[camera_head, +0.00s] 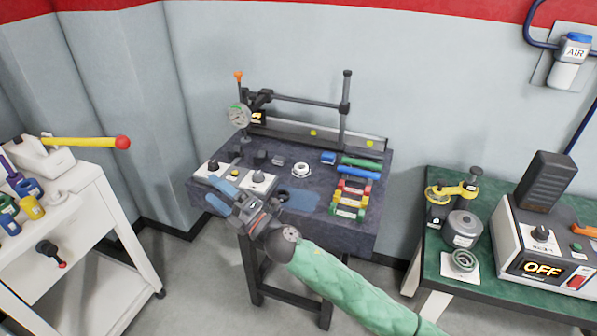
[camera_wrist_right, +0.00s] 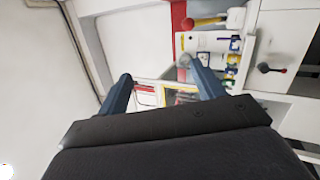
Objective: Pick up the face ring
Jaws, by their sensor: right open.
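My right gripper (camera_head: 219,195) reaches in over the front left part of the dark grey bench (camera_head: 365,232). Its blue fingers are apart with nothing between them. The right wrist view shows the same open, empty fingers (camera_wrist_right: 157,68) pointing toward the white cart. I cannot tell for sure which part is the face ring. A small pale ring (camera_head: 301,169) lies on the bench, right of and behind the gripper, apart from it. A dark greenish ring (camera_head: 464,260) lies on a white pad on the green table, far to the right. My left gripper is not in view.
A dial gauge (camera_head: 239,116) and rail stand at the bench's back. Several coloured blocks (camera_head: 350,200) lie at its right. The green table (camera_head: 430,263) holds a grey cylinder (camera_head: 462,230) and a control box (camera_head: 541,268) reading OFF. A white cart (camera_head: 75,205) stands left.

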